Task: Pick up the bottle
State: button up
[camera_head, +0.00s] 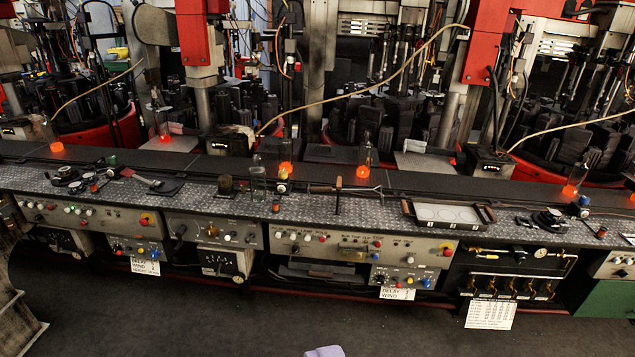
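A clear glass bottle (258,181) stands upright on the patterned metal bench top (310,203), left of centre. Several other clear bottles with glowing orange bases stand along the dark strip behind, one right of centre (363,158) and one at the right (574,181). I cannot tell which bottle the task means. A small pale lilac shape (324,352) at the bottom edge seems to be the tip of my gripper. It is far in front of and below the bottles, and its fingers cannot be made out.
A brown tool (345,189) and a shallow tray (447,214) lie on the bench right of the clear bottle. A dark block (226,185) stands left of it. Control panels (350,246) line the bench front. Red-framed machines stand behind. The dark floor (200,320) in front is clear.

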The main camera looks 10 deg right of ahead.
aim_at(257, 172)
jog(key=i+l+u, duration=0.25)
jog(key=i, duration=0.7)
jog(key=i+l+u, duration=0.3)
jog(key=i, duration=0.6)
jog(key=i+l+u, duration=0.25)
jog(key=i+l, duration=0.4)
jog(key=i, duration=0.25)
jog(key=i+l+u, duration=0.3)
jog(key=i+l, duration=0.45)
jog(key=i, duration=0.05)
